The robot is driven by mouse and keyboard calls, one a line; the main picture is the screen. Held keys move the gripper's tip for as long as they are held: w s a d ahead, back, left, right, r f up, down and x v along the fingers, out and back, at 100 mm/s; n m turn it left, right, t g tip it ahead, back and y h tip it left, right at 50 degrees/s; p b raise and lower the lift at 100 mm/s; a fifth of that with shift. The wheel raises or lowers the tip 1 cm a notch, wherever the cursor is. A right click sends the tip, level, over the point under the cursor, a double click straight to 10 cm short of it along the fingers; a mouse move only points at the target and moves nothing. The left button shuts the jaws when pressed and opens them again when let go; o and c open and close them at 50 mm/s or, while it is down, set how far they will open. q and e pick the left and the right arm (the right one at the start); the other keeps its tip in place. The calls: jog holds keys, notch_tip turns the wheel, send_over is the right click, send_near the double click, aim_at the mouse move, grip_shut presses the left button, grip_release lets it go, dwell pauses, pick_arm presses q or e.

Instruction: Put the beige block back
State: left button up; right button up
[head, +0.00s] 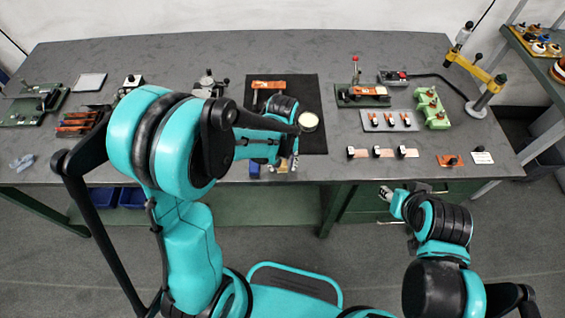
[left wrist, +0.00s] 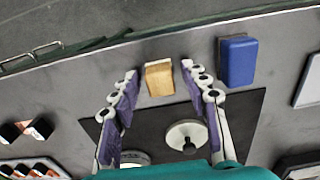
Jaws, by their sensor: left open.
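The beige block (left wrist: 159,80) sits on the grey table close to its front edge, between my left gripper's fingers as seen in the left wrist view. In the head view the gripper mostly covers it. My left gripper (left wrist: 159,72) is open, with a finger on each side of the block and a visible gap at both sides. It also shows in the head view (head: 284,163), over the front of the table. My right gripper (head: 385,193) is in front of the table edge, away from the block; its finger opening is too small to tell.
A blue block (left wrist: 237,60) stands beside the beige one, near the left gripper. A black mat (head: 315,142) lies behind, with a round white-topped item (head: 308,121) on it. Copper strips (head: 382,153) and green fixtures (head: 431,108) stand at right.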

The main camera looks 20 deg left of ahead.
pick_arm(q)
notch_tip(320, 180, up, 11)
jog(key=p, duration=0.4)
jog(key=s+a+r+m+t, duration=0.3)
jog(key=s+r+t, duration=0.4)
jog(key=s, duration=0.3)
jog(key=shift+a+r, duration=0.75)
jog(key=shift+a, duration=0.1)
jog(key=shift+f, duration=0.1)
notch_tip(320, 180, down, 4)
jog(key=b, duration=0.3)
jog(key=shift+s+r+b, duration=0.1)
jog(key=shift+r+b, duration=0.15)
jog(key=shift+b, duration=0.1)
